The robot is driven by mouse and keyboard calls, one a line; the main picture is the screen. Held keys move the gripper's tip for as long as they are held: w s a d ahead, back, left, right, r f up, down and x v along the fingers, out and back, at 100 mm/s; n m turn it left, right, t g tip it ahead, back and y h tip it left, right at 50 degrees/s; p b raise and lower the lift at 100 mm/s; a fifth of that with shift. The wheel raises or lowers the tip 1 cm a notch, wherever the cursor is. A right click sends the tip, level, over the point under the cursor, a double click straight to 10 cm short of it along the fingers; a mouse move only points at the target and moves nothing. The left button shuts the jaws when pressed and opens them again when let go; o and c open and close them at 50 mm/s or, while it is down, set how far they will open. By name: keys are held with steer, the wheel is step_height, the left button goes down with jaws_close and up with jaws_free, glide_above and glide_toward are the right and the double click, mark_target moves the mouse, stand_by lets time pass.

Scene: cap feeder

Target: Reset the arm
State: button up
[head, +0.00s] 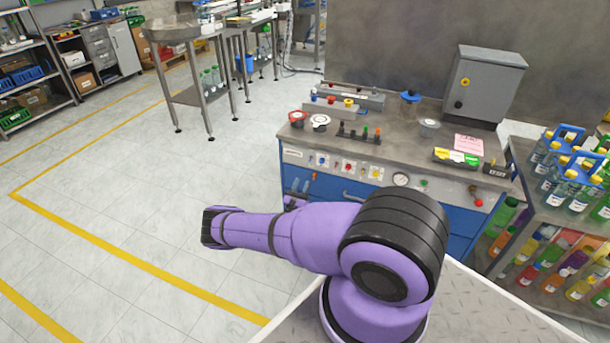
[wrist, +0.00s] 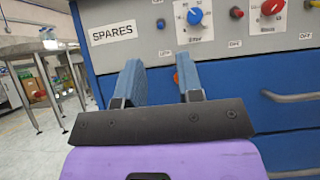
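My purple arm reaches out to the left in the head view, in front of the blue and grey workbench cabinet (head: 345,190). It hides part of the cabinet front. My gripper (wrist: 159,66) shows in the wrist view with its two blue-grey fingers apart and nothing visible between them. The fingers point toward the cabinet's front panel, just right of the SPARES label (wrist: 113,33) and below a blue knob (wrist: 195,15). I cannot tell whether they touch the panel. In the head view only a small purple part near the cabinet's left side hints at the wrist.
The cabinet top holds a grey control box (head: 484,85), a red-rimmed bowl (head: 297,117) and a dark rack (head: 358,134). A shelf with several bottles (head: 562,185) stands at the right. A metal side table (head: 190,92) stands at the back left. The tiled floor at left is clear.

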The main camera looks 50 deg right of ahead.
steer(key=shift+v, duration=0.95)
step_height(320, 180, up, 21)
steer(key=w+a+m+g+y, duration=0.15)
steer(key=m+g+y, duration=0.35)
steer(key=m+g, duration=1.15)
steer(key=s+a+r+m+y, duration=0.25)
steer(key=a+r+y, duration=0.25)
steer(key=r, duration=0.5)
steer(key=s+a+r+m+y, duration=0.2)
steer(key=s+a+r+y, duration=0.3)
steer(key=r, duration=0.5)
steer(key=s+a+r+m+t+y, duration=0.1)
steer(key=s+a+r+t+y, duration=0.2)
steer(key=s+a+r, duration=0.4)
steer(key=s+a+r+t+y, duration=0.3)
steer(key=s+a+r+t, duration=0.15)
steer(key=r, duration=0.45)
steer(key=s+a+r+t+y, duration=0.1)
steer(key=s+a+r+t, duration=0.1)
steer(key=s+a, duration=0.3)
steer(key=s+a+r+t+y, duration=0.1)
steer(key=s+a+r+t, duration=0.2)
steer(key=s, duration=0.6)
steer(key=shift+a, duration=0.9)
